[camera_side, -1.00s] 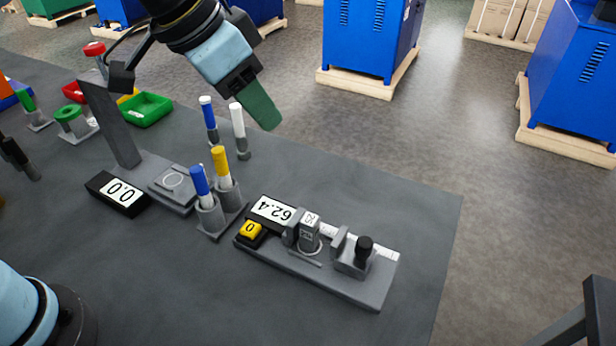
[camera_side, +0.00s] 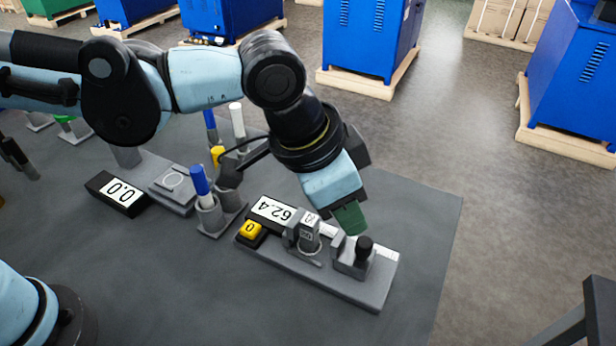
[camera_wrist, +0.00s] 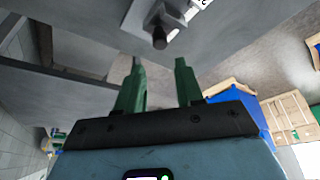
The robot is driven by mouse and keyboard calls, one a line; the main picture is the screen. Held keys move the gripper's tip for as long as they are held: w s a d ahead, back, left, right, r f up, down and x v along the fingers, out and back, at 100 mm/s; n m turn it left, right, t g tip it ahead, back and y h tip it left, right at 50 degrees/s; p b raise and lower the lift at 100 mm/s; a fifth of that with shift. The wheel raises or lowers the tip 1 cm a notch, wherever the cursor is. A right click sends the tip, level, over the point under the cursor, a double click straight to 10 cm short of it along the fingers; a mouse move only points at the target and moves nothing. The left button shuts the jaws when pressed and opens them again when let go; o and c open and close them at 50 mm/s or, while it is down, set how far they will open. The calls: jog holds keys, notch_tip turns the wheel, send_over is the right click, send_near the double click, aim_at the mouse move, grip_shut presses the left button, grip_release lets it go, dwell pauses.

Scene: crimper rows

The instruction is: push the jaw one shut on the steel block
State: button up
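A measuring fixture on a grey base plate (camera_side: 345,287) stands on the table in the side view. A steel-grey block (camera_side: 308,236) with a white label stands upright between its jaws. The sliding jaw (camera_side: 338,243) is right of the block with a visible gap; its carriage carries a black knob (camera_side: 364,246). The knob also shows at the top of the wrist view (camera_wrist: 160,38). My gripper (camera_side: 350,220), with green fingers, is just above and behind the sliding jaw, apparently not touching it. In the wrist view its fingers (camera_wrist: 159,68) are apart with nothing between them.
The fixture's display (camera_side: 272,210) reads 62.4, next to a yellow button (camera_side: 250,229) marked 0. Blue (camera_side: 200,182) and yellow (camera_side: 217,153) pens stand in holders to the left. A black display (camera_side: 119,192) reads 0.0. The table is clear in front of the fixture.

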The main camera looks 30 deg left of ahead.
aim_at(342, 235)
jog(key=x, duration=0.9)
jog(key=shift+f, duration=0.1)
jog(key=shift+c, duration=0.2)
grip_shut()
jog(key=shift+a, duration=1.95)
jog(key=shift+o, duration=0.2)
grip_release()
jog(key=v, duration=1.2)
